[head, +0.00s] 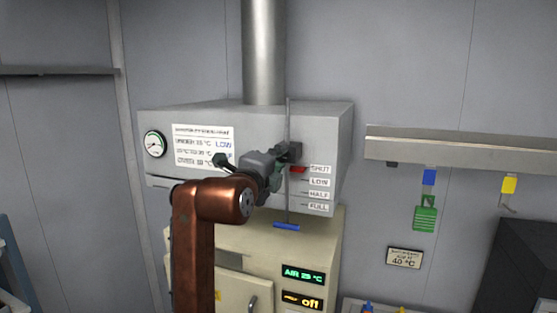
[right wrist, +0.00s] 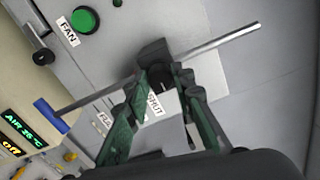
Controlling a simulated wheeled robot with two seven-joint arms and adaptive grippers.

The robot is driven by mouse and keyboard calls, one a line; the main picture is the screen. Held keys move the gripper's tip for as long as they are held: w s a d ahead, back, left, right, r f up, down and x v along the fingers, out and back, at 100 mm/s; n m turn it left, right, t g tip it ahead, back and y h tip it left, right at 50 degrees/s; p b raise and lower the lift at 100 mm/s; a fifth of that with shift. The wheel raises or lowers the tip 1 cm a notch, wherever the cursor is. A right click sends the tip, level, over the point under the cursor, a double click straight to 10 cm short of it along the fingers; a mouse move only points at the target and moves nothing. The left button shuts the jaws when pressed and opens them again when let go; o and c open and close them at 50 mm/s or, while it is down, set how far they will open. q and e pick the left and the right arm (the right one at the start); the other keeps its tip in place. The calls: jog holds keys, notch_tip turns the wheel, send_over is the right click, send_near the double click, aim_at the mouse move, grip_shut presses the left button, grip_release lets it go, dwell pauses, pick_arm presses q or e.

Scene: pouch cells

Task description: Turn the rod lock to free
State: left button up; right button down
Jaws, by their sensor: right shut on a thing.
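The rod lock is a dark block (head: 295,150) on the thin vertical rod (head: 288,122) at the front of the grey hood. It also shows in the right wrist view (right wrist: 152,54), where the rod crosses diagonally. My right gripper (head: 282,155) is at the lock, its fingers (right wrist: 165,85) shut on the lock's dark knob, which they partly hide. The lock's exact turn is hard to tell. The red pointer (head: 297,169) sits by the SHUT label (head: 320,169). A blue handle (head: 286,227) is at the rod's lower end. My left gripper is not in view.
The hood (head: 325,125) carries a gauge (head: 154,144) and a printed sign (head: 203,146). A green FAN button (right wrist: 84,19) is near the lock. Below stands a cream cabinet (head: 232,245) with displays.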

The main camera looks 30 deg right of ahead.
jog(key=c, duration=1.7)
grip_release()
jog(key=shift+o, duration=0.2)
jog(key=shift+a, duration=0.1)
jog(key=v, duration=1.2)
